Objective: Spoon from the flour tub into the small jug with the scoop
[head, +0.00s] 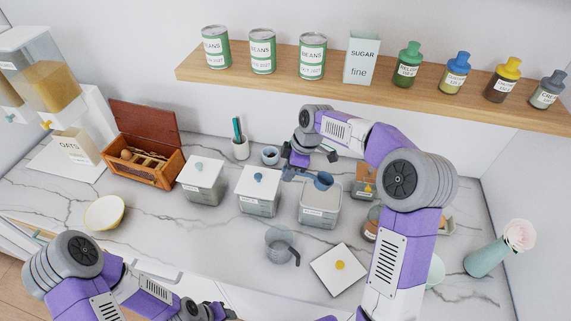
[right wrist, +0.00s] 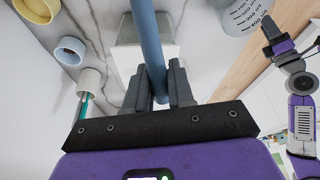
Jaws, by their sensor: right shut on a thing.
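My right gripper (head: 302,162) is shut on the handle of the blue scoop (head: 322,181). The right wrist view shows the blue handle (right wrist: 149,50) between the fingers (right wrist: 160,88). The scoop's bowl is above the open, clear-walled tub (head: 320,208); that tub's label is too small to read. I cannot tell whether the bowl holds anything. The small grey jug (head: 280,246) stands in front of the tub, its handle toward the right, and its measuring marks show in the right wrist view (right wrist: 243,14). My left gripper (head: 208,311) is low at the bottom edge, apart from the jug.
A white lid with a yellow knob (head: 339,267) lies right of the jug. Two lidded tubs (head: 202,187) (head: 257,195) stand left of the open tub. A bowl (head: 104,212) is at left, a flower vase (head: 488,258) at right. A shelf (head: 390,88) runs above. Counter left of the jug is clear.

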